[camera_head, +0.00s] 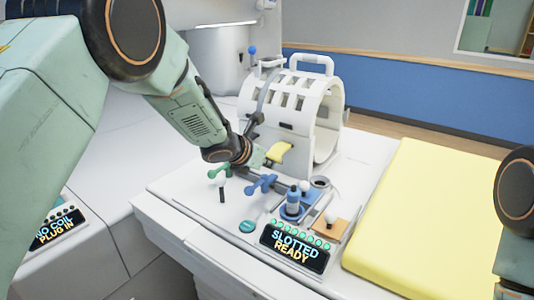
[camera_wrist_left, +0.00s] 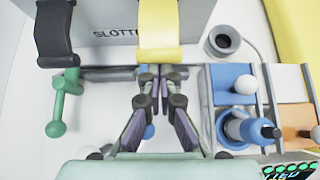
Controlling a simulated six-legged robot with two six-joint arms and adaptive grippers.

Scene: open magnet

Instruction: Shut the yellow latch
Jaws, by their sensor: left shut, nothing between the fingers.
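The yellow latch (camera_head: 279,152) is on the lower front of the white slotted coil (camera_head: 300,105) in the head view, partly behind my left gripper. In the left wrist view the yellow latch (camera_wrist_left: 158,28) is a curved strap at the top middle. My left gripper (camera_head: 262,158) is at the latch's near side. In the left wrist view its fingertips (camera_wrist_left: 158,74) are together and empty, close below the latch's lower end. I cannot tell whether they touch it. Only part of my right arm shows at the right edge; its gripper is out of view.
A green handle (camera_head: 219,171) and a blue handle (camera_head: 262,184) stand near the coil. A dark strap (camera_wrist_left: 55,32) lies left of the latch. A blue holder (camera_head: 293,203) and a display (camera_head: 295,248) reading "SLOTTED READY" are in front. A yellow pad (camera_head: 430,220) lies right.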

